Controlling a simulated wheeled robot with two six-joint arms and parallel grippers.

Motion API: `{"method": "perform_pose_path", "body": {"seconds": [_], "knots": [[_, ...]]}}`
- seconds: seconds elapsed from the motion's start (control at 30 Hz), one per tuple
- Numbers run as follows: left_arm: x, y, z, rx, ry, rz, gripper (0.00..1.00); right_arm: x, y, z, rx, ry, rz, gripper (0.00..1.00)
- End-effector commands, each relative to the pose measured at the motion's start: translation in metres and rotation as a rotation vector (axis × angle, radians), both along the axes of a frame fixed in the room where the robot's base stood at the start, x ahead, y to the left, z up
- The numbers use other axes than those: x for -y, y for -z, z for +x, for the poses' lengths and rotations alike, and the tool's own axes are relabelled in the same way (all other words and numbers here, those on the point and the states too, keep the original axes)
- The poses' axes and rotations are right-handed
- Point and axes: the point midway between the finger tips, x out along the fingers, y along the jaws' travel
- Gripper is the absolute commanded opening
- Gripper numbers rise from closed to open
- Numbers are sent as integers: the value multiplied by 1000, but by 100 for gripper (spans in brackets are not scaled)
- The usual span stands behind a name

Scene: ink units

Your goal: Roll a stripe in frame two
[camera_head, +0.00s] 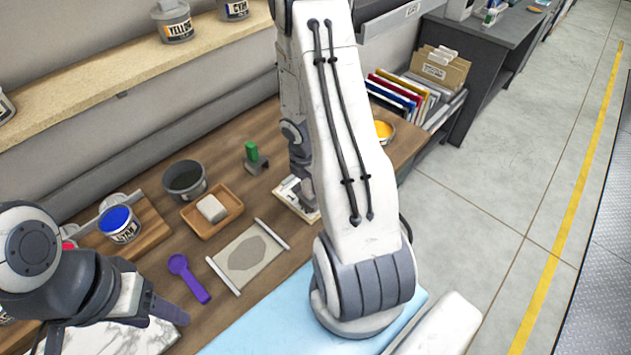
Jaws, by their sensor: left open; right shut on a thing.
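A pale sheet with a grey patch between two light bars (248,256) lies on the wooden bench. A second, smaller pale frame or sheet (292,196) lies farther back, partly covered by my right arm. My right gripper (305,188) is low over this second sheet, largely behind its own arm. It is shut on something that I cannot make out. I cannot tell whether it touches the sheet. My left gripper (160,310) is open at the lower left, over a white marbled slab (125,341). No number shows on either frame, and no stripe is visible.
A purple scoop-like tool (188,278), a wooden tray (231,205) with a grey block (212,208), a dark bowl (185,180), a blue ink can (118,225) and a green-handled tool (253,158) stand nearby. A light blue mat (255,331) covers the front. A yellow-filled can (383,131) stands right.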

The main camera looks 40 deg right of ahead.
Motion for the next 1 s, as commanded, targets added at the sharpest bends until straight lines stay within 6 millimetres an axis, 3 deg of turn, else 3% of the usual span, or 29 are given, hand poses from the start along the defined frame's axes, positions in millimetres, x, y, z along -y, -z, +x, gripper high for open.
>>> {"method": "perform_pose_path", "body": {"seconds": [0.17,0.7,1.0], "knots": [[0,-1,0,0,4,0,59,-4,-2,-1,-1,-1,2,0],[0,-63,0,0,3,0,59,-3,-60,-1,-1,0,1,0],[0,-62,0,0,3,0,59,-3,-59,-1,-1,0,1,0]]}}
